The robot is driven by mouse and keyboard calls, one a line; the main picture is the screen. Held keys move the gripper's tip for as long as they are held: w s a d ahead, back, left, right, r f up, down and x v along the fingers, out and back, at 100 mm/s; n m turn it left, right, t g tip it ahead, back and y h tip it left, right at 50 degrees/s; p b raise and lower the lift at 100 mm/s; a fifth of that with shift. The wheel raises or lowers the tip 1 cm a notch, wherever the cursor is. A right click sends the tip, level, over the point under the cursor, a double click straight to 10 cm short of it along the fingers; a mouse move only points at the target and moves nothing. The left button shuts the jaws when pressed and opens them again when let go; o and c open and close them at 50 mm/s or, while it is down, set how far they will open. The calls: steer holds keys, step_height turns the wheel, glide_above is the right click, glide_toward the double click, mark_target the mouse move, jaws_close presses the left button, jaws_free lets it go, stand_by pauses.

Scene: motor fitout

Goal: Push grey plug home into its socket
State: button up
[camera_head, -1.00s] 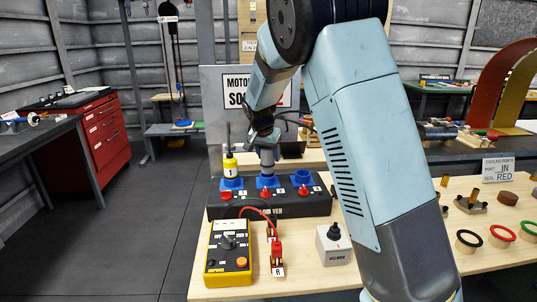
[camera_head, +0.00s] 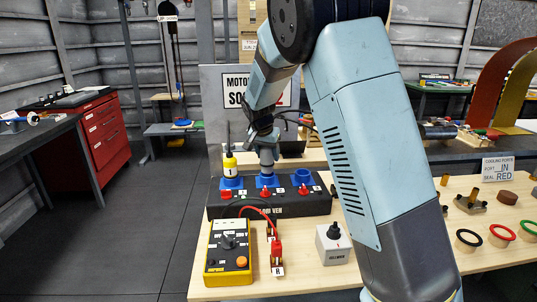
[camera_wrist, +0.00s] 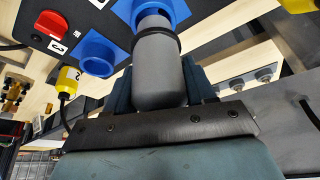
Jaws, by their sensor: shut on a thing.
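The grey plug (camera_wrist: 158,75) is held in my gripper (camera_head: 266,140), which is shut on it. In the wrist view the plug's front end reaches into the opening of a blue socket (camera_wrist: 150,12); a dark ring runs round the plug just outside the opening. How deep it sits I cannot tell. In the head view the plug (camera_head: 267,160) stands upright over the middle blue socket (camera_head: 267,181) on the black box (camera_head: 290,208). My gripper (camera_wrist: 158,97) is close behind the socket, its fingers on both sides of the plug.
A yellow plug (camera_head: 230,164) stands in the left blue socket. The right blue socket (camera_head: 303,176) is empty. Red switches line the box front. A yellow meter (camera_head: 229,252) with a red lead and a white box (camera_head: 333,244) stand in front.

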mark_target(268, 163)
steer(key=shift+d, duration=0.1)
stand_by(0.4)
steer(key=shift+f, duration=2)
steer(key=o, duration=1.2)
steer(key=v, duration=1.3)
steer(key=shift+r, duration=0.35)
